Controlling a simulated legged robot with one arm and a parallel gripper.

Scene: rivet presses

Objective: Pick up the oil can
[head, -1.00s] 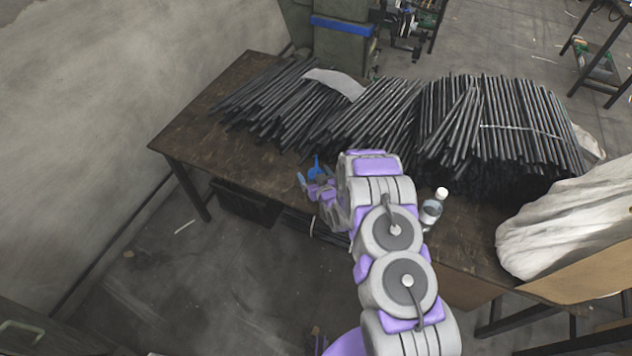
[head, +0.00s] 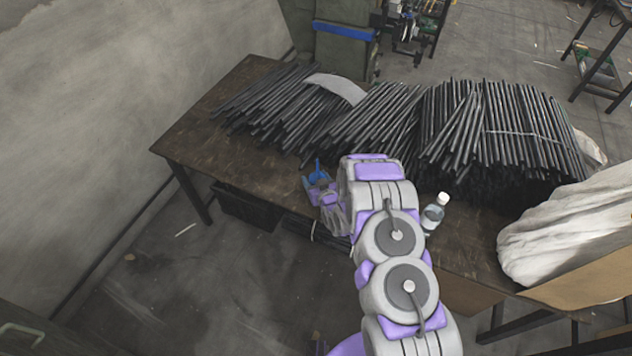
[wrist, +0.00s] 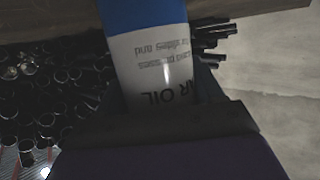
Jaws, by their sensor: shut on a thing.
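The oil can has a blue spout and top (head: 318,171) and stands near the table's front edge in the head view, left of my arm. The wrist view shows it close up, with a blue section and a white label with dark lettering ending in "OIL" (wrist: 155,65). My gripper (head: 321,189) is shut on the can's body. My gripper and wrist hide much of the can in the head view. Dark gripper parts (wrist: 155,112) cover the can's lower picture end in the wrist view. I cannot tell whether its base touches the table.
The brown table (head: 200,138) carries bundles of dark rods (head: 375,122) behind the can. A clear bottle with a white cap (head: 434,212) stands right of my arm. A white cloth (head: 560,225) covers the right end. The table's left part is clear.

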